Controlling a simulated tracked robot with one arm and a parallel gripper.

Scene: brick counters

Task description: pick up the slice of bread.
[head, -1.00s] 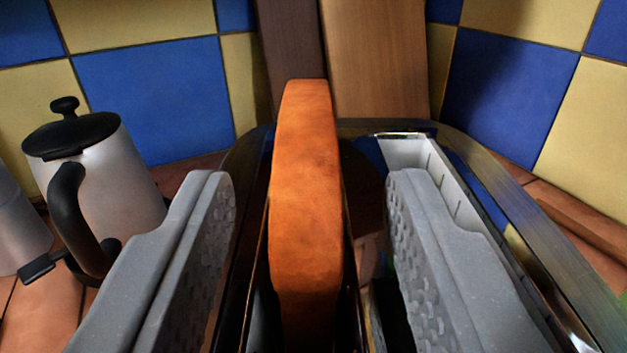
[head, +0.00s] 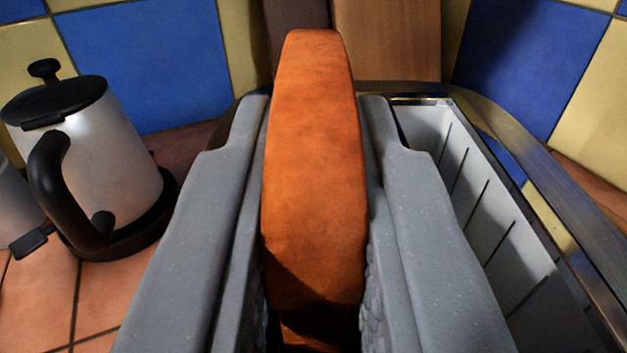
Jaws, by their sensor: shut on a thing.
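The slice of bread (head: 314,170) is orange-brown and stands on edge in the middle of the head view, its crust facing me. My gripper (head: 315,125) is shut on it, with one grey finger against each side. The slice rises above the fingertips. Its lower end is in shadow between the fingers, so I cannot tell whether it is clear of the toaster (head: 585,240) around it. The toaster has a dark metal rim and an open white slot on the right.
A grey kettle (head: 95,165) with a black lid and handle stands on the orange tiled counter (head: 40,300) at the left. Two wooden boards (head: 385,40) stand behind the toaster, against a blue and yellow tiled wall (head: 140,60).

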